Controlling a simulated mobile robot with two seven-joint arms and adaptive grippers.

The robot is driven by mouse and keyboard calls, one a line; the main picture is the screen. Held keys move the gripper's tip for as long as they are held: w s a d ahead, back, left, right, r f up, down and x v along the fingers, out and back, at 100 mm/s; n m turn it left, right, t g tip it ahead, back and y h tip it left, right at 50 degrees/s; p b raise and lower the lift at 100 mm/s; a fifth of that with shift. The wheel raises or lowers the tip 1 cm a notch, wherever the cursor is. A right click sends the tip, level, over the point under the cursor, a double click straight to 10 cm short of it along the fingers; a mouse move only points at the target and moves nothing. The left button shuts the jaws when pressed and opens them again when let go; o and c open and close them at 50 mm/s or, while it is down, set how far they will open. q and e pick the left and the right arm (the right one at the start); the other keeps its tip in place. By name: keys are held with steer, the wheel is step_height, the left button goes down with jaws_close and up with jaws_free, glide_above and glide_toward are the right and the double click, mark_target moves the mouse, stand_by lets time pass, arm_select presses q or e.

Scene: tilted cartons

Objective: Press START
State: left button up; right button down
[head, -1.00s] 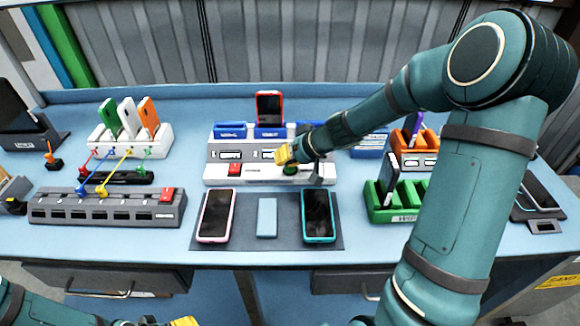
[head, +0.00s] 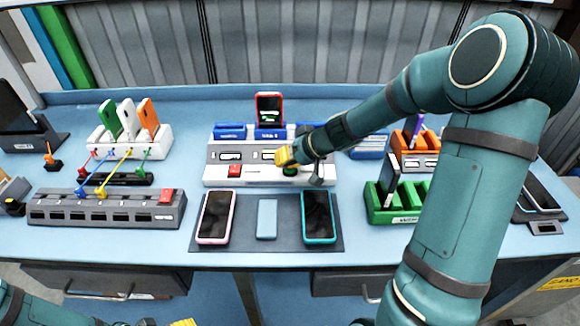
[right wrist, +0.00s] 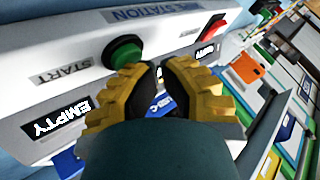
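The green START button (head: 290,171) sits on the front of the white station (head: 262,180). Only a yellow tip of my left gripper (head: 184,322) shows at the bottom edge.
A red switch (head: 234,170) is on the station left of the button. A pink phone (head: 215,217), a blue block (head: 267,218) and a teal phone (head: 319,216) lie on a dark mat in front. A green rack (head: 398,205) stands to the right, a grey power strip (head: 105,208) left.

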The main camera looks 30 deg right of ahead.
mark_target(286, 169)
steer(key=shift+r+p, duration=0.3)
steer(key=shift+r, duration=0.4)
steer(key=shift+r, duration=0.15)
steer(key=shift+r+p, duration=1.55)
steer(key=shift+r, duration=0.9)
steer(key=shift+f, duration=0.1)
